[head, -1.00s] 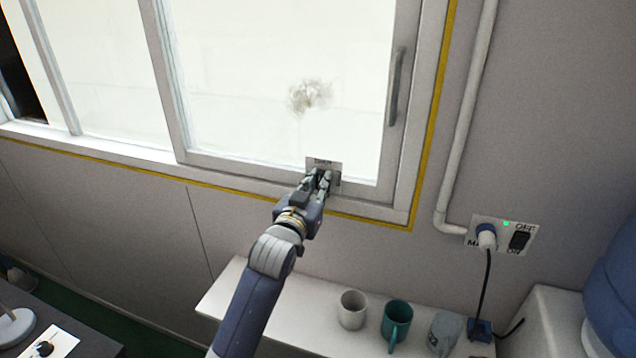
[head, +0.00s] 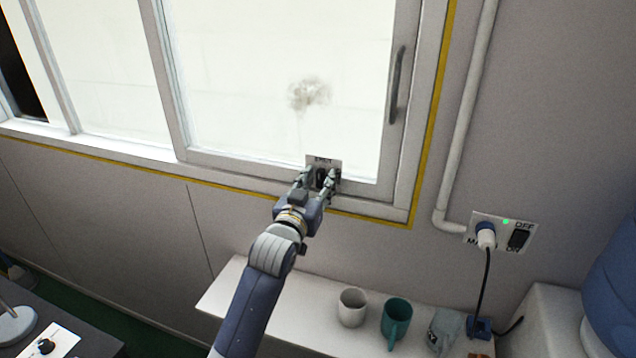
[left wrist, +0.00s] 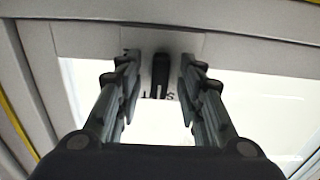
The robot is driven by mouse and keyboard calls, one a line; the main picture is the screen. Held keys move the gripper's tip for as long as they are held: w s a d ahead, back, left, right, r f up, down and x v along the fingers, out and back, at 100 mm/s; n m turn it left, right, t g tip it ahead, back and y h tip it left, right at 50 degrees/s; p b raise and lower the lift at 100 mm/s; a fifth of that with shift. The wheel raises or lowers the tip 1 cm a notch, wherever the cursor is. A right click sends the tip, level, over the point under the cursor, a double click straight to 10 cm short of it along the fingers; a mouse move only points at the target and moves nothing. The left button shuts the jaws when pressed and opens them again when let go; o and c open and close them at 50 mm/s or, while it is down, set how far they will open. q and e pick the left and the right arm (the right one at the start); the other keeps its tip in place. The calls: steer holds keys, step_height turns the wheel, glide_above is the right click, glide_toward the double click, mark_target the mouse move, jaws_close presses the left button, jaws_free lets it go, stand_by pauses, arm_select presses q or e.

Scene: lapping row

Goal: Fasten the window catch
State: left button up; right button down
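The window catch is a small dark lever (head: 320,178) on a light plate (head: 323,161) at the bottom rail of the window's sliding pane. In the left wrist view the black lever (left wrist: 160,75) stands lengthwise between the fingers, with lettering on the plate partly hidden. My left gripper (head: 318,177) is open at the catch, one finger on each side of the lever. In the left wrist view the gripper (left wrist: 160,68) shows a gap on both sides of the lever. My right gripper is not in view.
The pane has a handle (head: 397,85) at its right. Below the window, a shelf (head: 240,290) holds a white mug (head: 352,307), a teal mug (head: 397,322) and a grey one (head: 444,330). A switch panel (head: 503,232) with a plugged cable is on the right wall.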

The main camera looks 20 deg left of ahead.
arm_select(q)
steer(key=s, duration=1.2)
steer(key=shift+a, duration=0.2)
